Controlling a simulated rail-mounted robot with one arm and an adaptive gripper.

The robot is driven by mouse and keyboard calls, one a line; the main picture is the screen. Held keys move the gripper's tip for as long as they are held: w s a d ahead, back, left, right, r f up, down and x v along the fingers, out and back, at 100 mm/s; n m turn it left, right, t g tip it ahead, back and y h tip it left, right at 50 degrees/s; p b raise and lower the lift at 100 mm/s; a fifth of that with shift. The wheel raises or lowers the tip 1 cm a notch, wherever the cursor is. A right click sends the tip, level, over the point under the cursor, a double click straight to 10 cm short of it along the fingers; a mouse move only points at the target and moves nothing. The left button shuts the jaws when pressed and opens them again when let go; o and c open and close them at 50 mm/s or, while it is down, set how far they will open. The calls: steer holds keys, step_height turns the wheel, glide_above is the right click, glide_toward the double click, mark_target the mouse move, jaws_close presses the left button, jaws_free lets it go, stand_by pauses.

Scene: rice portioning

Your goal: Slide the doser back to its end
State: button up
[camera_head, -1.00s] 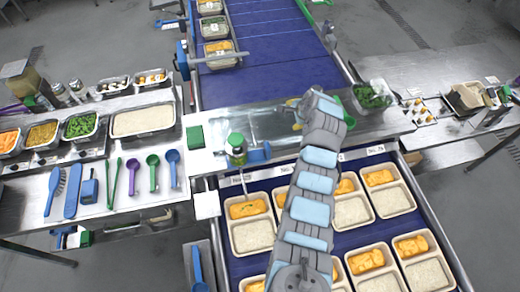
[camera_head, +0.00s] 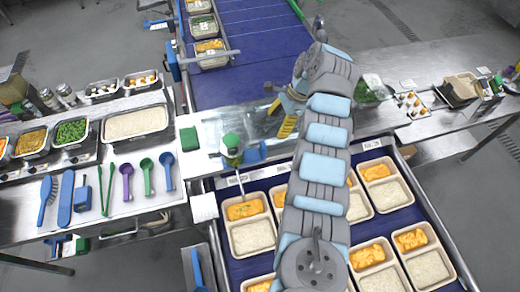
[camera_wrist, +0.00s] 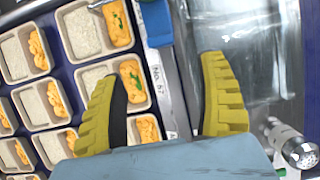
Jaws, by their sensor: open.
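The doser, with a green cap and a clear body (camera_head: 232,148), stands at the front edge of the steel bridge over the trays, near its left end. A blue block (camera_head: 255,152) sits at its right side, with a thin spout below. My gripper (camera_head: 276,118) is over the bridge, to the right of the doser and apart from it. In the wrist view, the yellow fingers (camera_wrist: 160,72) are spread wide with nothing between them.
Trays of rice and orange food (camera_head: 250,236) fill the blue belt below the bridge. A green block (camera_head: 189,139) sits left of the doser. A bowl of greens (camera_head: 370,90) stands at the right. Scoops and tubs line the left counter.

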mark_target(261, 150)
steer(key=p+x, duration=0.2)
steer(key=x, duration=0.8)
steer(key=shift+b+x, duration=0.3)
steer(key=shift+x, duration=2.15)
steer(key=shift+d, duration=0.1)
steer(key=c, duration=1.3)
